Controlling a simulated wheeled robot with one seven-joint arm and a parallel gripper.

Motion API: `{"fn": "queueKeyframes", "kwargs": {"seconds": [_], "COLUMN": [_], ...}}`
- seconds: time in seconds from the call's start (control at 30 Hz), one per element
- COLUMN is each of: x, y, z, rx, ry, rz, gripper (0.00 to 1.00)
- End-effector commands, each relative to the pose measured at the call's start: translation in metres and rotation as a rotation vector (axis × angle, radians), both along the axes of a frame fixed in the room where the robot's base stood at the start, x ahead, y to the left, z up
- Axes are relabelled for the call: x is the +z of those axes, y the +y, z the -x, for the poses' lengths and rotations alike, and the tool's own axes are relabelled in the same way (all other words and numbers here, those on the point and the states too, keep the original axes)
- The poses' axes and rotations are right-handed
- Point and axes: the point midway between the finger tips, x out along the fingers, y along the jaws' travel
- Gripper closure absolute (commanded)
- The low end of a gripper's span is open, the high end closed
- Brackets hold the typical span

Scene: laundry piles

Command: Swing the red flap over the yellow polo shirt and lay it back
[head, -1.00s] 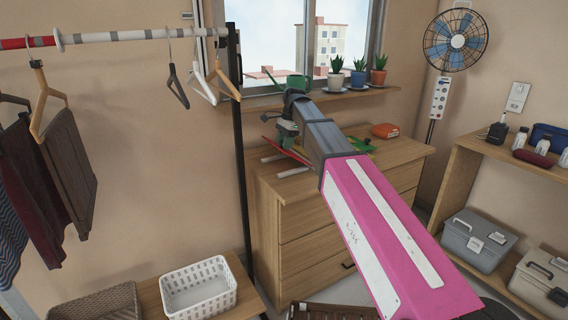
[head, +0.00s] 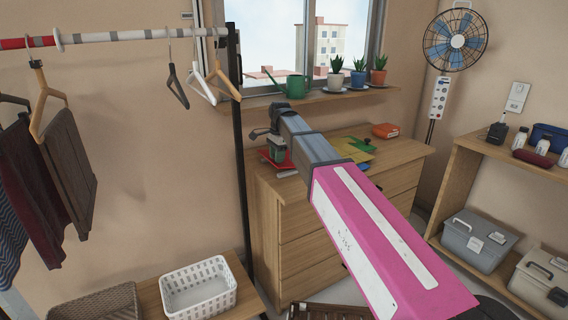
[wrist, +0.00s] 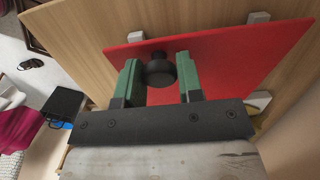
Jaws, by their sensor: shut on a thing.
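The red flap (head: 272,160) is at the left end of the dresser top in the head view, low and nearly flat. It fills much of the wrist view (wrist: 225,55) as a flat red panel with a black knob (wrist: 159,72). My gripper (wrist: 158,64) has its green fingers on either side of this knob, shut on it. In the head view my gripper (head: 277,152) is over the flap and partly hides it. The yellow polo shirt (head: 357,156) lies uncovered to the right on the dresser, partly hidden by my arm.
Pale blocks (wrist: 258,17) show at the panel's edges in the wrist view. A green item (head: 356,143) and an orange box (head: 385,130) are on the dresser (head: 300,240). A green watering can (head: 294,86) and potted plants stand on the sill above. A clothes rail post (head: 241,160) stands close left.

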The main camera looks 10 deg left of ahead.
Motion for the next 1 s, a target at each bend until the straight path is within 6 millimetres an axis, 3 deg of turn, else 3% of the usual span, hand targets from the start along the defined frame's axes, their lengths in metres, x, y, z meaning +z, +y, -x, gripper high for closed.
{"fn": "queueKeyframes", "kwargs": {"seconds": [0.3, 0.7, 0.93, 1.0], "x": [-0.001, -0.037, -0.038, -0.038], "y": [0.003, 0.011, 0.011, 0.011], "z": [-0.001, 0.005, 0.004, 0.004], "rx": [0.0, 0.002, 0.001, 0.001], "ry": [-0.005, -0.056, -0.06, -0.06], "rz": [-0.003, 0.066, 0.069, 0.069], "gripper": [0.74, 0.74, 0.74, 0.43]}}
